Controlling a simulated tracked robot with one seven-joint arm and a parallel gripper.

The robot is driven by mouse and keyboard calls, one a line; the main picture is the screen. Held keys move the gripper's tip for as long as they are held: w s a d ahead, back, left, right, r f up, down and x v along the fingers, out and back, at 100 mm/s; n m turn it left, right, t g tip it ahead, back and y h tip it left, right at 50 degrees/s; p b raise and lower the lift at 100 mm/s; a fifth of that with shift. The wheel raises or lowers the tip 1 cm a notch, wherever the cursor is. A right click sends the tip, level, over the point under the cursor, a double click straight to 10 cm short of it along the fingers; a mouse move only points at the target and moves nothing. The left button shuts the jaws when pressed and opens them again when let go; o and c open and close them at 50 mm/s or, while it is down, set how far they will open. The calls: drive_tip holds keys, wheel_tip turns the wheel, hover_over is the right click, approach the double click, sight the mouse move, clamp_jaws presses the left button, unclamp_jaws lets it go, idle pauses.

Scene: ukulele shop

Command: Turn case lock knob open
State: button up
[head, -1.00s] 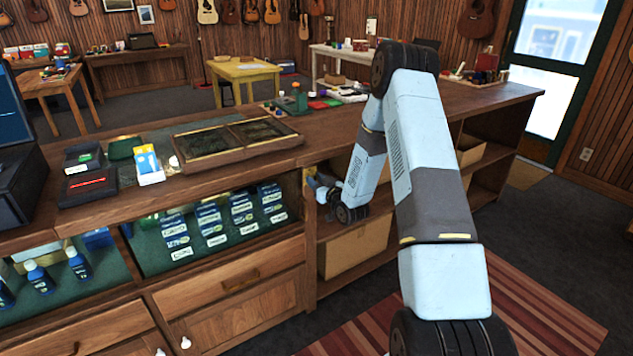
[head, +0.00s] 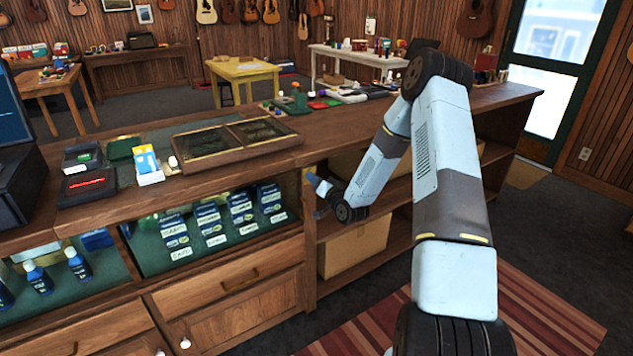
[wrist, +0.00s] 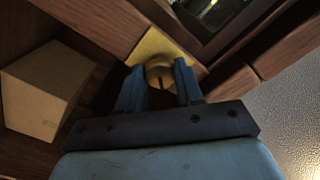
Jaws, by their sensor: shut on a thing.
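The case lock knob (wrist: 159,72) is a round brass knob with a dark slot, set on a square brass plate (wrist: 152,45) on the wooden counter front in the wrist view. My gripper (wrist: 160,78) has its two blue fingers on either side of the knob and is shut on it. In the head view my gripper (head: 318,184) is at the counter's upright post, just right of the glass display section. The knob itself is hidden or too small to make out there.
A cardboard box (head: 355,248) sits on the open shelf below my wrist; a box (wrist: 47,90) also shows in the wrist view. The display case (head: 215,228) holds several blue packets. The wooden counter top (head: 350,132) runs above the arm.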

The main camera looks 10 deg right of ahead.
drive_tip(key=m, duration=0.5)
drive_tip(key=shift+d+f+m, duration=0.1)
drive_tip(key=shift+d+m, duration=0.3)
drive_tip(key=shift+a+f+m, duration=0.1)
drive_tip(key=shift+f+m, duration=0.05)
drive_tip(key=shift+m, duration=1.95)
drive_tip(key=o, duration=0.8)
drive_tip(key=shift+o, duration=1.1)
drive_tip(key=shift+a, duration=0.15)
drive_tip(key=shift+s, duration=0.1)
drive_tip(key=v, duration=1.3)
drive_tip(key=shift+s, duration=0.25)
